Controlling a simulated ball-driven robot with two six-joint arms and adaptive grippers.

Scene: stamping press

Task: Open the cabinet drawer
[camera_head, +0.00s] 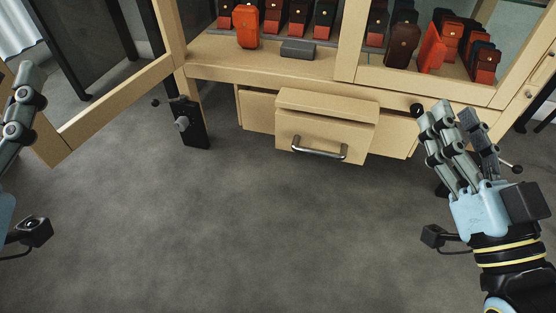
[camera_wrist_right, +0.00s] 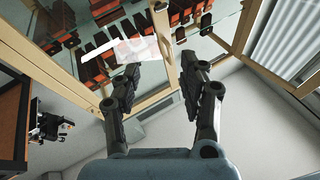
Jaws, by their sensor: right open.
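The cabinet drawer (camera_head: 325,132) is pale wood and sits low in the middle of the wooden cabinet (camera_head: 262,72). Its front stands forward of the panels beside it; its inside does not show. A grey metal bar handle (camera_head: 319,149) is on the drawer front. My right gripper (camera_head: 457,112) is open and empty, to the right of the drawer and apart from the handle. Its two fingers also show spread in the right wrist view (camera_wrist_right: 160,72). My left gripper (camera_head: 22,102) is partly cut off at the left edge, far from the drawer.
Red, orange and dark bags (camera_head: 247,27) stand on the cabinet shelf, with a grey box (camera_head: 298,49) among them. An open wooden-framed door (camera_head: 118,100) extends to the left. A black latch-like part (camera_head: 188,124) is by the cabinet's left leg. The grey floor (camera_head: 290,235) in front is clear.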

